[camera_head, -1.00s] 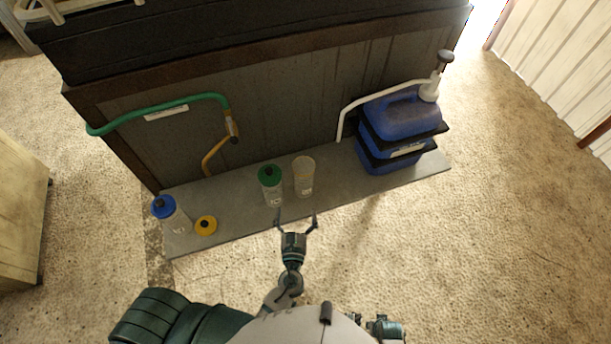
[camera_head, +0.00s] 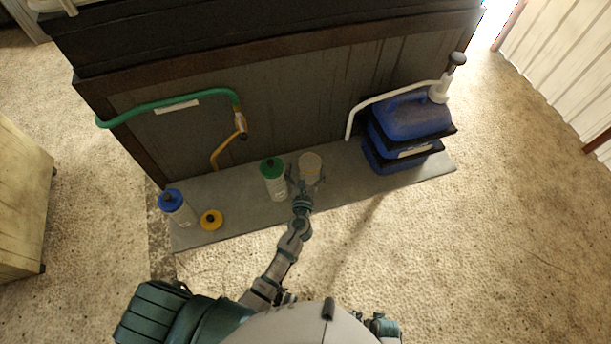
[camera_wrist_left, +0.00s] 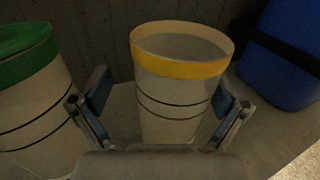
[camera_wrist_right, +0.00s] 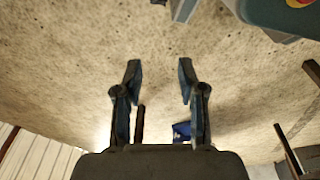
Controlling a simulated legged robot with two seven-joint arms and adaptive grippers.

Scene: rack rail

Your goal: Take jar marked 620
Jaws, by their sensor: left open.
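A lidless pale jar with a yellow rim band (camera_head: 310,162) stands upright on the grey shelf; it fills the middle of the left wrist view (camera_wrist_left: 172,105). A green-lidded jar (camera_head: 273,182) stands just left of it and shows in the left wrist view (camera_wrist_left: 35,95). A blue-lidded jar (camera_head: 178,210) is at the shelf's left end. No mark 620 is legible on any jar. My left gripper (camera_head: 306,181) is open, its fingers on either side of the yellow-banded jar, with no clear grip on it. My right gripper (camera_wrist_right: 159,68) is open and empty above the floor.
A yellow lid (camera_head: 211,220) lies on the shelf (camera_head: 240,212) beside the blue-lidded jar. A blue pump canister (camera_head: 405,125) stands at the right end. A green hose (camera_head: 150,112) and dark panel are behind. The front floor is clear.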

